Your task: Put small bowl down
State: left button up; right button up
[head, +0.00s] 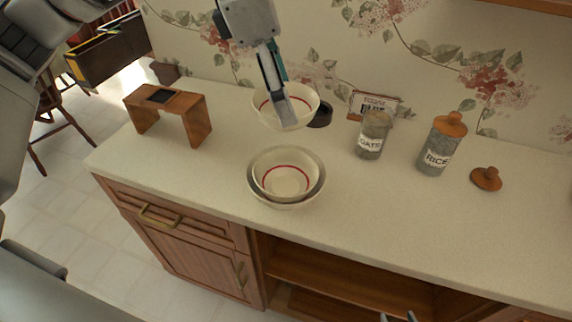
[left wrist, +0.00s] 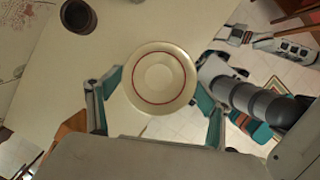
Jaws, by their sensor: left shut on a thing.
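The small bowl (head: 304,108), cream with a red ring inside, is held above the counter (head: 225,165). It fills the space between the teal-padded fingers in the left wrist view (left wrist: 160,78). My left gripper (head: 281,108) is shut across the bowl, one finger in front of it; the far finger is hidden in the head view. In front, a red-ringed bowl (head: 285,180) sits nested in a larger bowl (head: 318,185) on the counter. My right gripper (head: 398,317) barely shows at the bottom edge; its two tips are apart, with nothing seen between them.
A small wooden stand (head: 190,112) is at the left. Behind the held bowl are a dark cup (head: 321,115) and a framed card (head: 385,102). A labelled jar (head: 371,138), a rice jar (head: 438,145) and a wooden lid (head: 486,178) stand right. The front right counter is clear.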

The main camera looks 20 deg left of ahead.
pick_arm(q)
notch_tip(320, 180, down, 16)
jog(key=shift+f, duration=0.2)
dwell(0.4)
jog(key=shift+f, duration=0.15)
jog(key=shift+f+b, duration=0.45)
jog(key=shift+b, duration=0.05)
jog(key=shift+s+f, duration=0.1)
jog(key=shift+f, duration=0.05)
